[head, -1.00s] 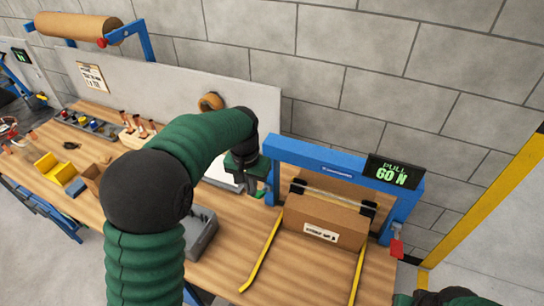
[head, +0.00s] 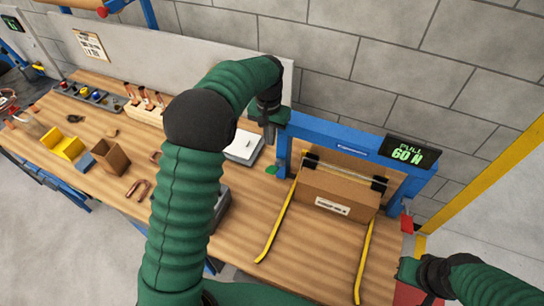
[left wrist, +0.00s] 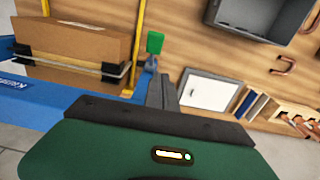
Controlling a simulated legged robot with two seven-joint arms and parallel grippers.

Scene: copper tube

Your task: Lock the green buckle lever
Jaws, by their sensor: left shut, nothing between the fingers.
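The green buckle lever (head: 271,170) is at the foot of the left post of the blue frame (head: 345,146). In the left wrist view the green lever (left wrist: 155,43) sticks out beside the frame, just beyond my fingertips. My left gripper (head: 268,130) is shut and empty, pointing down above and slightly left of the lever; it also shows in the left wrist view (left wrist: 161,90). I see a gap between fingers and lever there. A red lever (head: 407,223) hangs by the right post. My right gripper (head: 408,270) is at the lower right; its fingers are unclear.
A cardboard box (head: 337,194) sits under the frame between two yellow rails (head: 276,222).

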